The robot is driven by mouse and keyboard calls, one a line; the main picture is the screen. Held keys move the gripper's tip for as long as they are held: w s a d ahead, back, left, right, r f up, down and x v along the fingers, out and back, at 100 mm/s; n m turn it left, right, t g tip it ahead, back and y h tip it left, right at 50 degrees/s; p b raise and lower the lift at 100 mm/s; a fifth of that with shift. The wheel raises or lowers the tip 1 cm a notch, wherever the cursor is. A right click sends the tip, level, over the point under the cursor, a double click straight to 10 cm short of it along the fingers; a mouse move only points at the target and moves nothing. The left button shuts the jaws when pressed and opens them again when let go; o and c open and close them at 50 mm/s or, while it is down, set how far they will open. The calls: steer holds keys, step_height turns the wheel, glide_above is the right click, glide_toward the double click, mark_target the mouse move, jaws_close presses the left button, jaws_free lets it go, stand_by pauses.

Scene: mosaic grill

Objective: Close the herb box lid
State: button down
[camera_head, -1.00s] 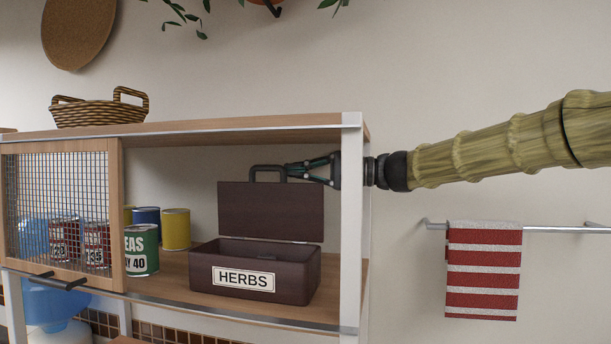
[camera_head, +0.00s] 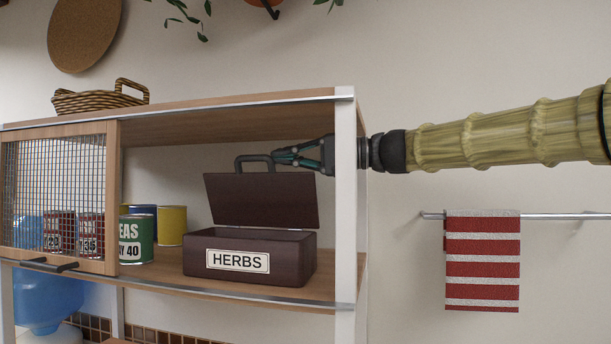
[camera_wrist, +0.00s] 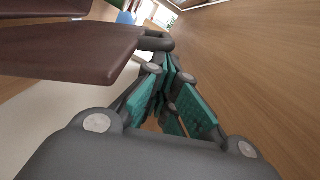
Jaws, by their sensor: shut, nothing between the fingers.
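The dark brown herb box (camera_head: 290,262) with a "HERBS" label stands on the cabinet shelf in the head view. Its lid (camera_head: 262,201) is raised and tilted forward over the box, still partly open, with a dark grey handle (camera_head: 240,164) on its top edge. My gripper (camera_head: 277,159) is shut, with its tips at the right side of the handle; whether they touch it is unclear. In the wrist view, the lid (camera_wrist: 80,45) is at the upper left and the handle (camera_wrist: 158,42) is just beyond the shut fingers (camera_wrist: 165,65).
The cabinet's white right post (camera_head: 345,210) is beside my wrist, and the top board (camera_head: 230,112) is close above the gripper. Several cans, including a green one (camera_head: 137,238), stand left of the box. A mesh door (camera_head: 60,195) covers the left side.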

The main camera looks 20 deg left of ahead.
steer(key=s+n+b, duration=0.1)
steer(key=b, duration=0.1)
steer(key=s+f+n+b, duration=0.1)
steer(key=s+b, duration=0.1)
steer(key=b, duration=0.1)
steer(key=s+f+n+b, duration=0.1)
steer(key=s+n+b, duration=0.1)
steer(key=shift+s+d, duration=0.25)
steer(key=shift+d, duration=0.05)
steer(key=shift+r, duration=0.1)
stand_by(0.4)
